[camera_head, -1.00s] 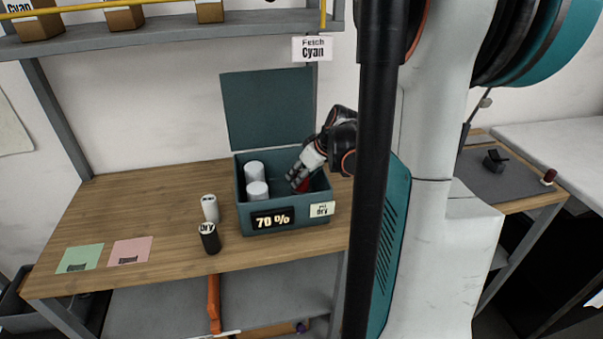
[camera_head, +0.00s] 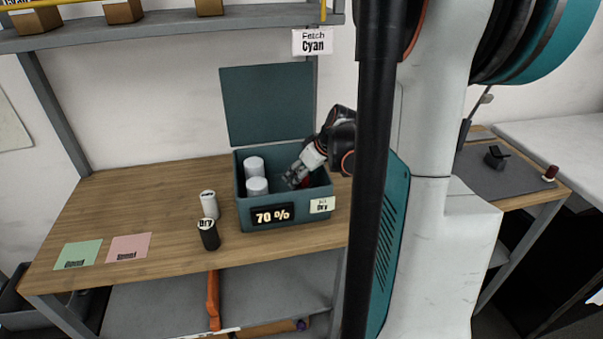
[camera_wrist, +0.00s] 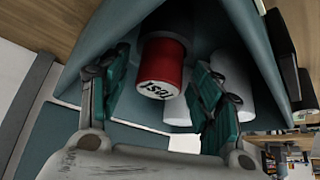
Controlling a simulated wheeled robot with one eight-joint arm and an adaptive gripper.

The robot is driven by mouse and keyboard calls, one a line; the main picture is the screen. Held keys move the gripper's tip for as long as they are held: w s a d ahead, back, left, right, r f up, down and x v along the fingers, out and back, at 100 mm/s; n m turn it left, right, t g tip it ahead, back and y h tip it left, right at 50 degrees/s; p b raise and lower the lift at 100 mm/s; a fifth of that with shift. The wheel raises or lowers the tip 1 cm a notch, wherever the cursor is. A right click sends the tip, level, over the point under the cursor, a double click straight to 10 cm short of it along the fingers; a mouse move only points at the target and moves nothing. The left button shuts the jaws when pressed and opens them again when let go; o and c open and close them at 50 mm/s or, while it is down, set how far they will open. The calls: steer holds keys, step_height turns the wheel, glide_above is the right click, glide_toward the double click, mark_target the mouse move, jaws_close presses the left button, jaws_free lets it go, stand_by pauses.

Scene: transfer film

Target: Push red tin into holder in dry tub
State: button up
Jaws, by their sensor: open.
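The dry tub (camera_head: 285,217) is a teal box on the wooden bench with its lid raised at the back. Its front shows "70 %" and a "Dry" label. My gripper (camera_head: 293,181) reaches down inside its right part. The red tin (camera_head: 306,182) is mostly hidden behind the gripper in the head view. In the wrist view the red tin (camera_wrist: 161,66), with a white lettered end, sits between and beyond the open green fingers (camera_wrist: 160,95). I cannot tell whether the fingers touch it. The holder is not clearly visible.
Two white cylinders (camera_head: 257,187) stand in the tub's left part. Green (camera_head: 78,254) and pink (camera_head: 128,248) cards lie on the bench. The bench's back left is clear.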

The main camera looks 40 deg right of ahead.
steer(key=v, duration=0.7)
steer(key=shift+r, duration=0.2)
steer(key=shift+s, duration=0.1)
stand_by(0.4)
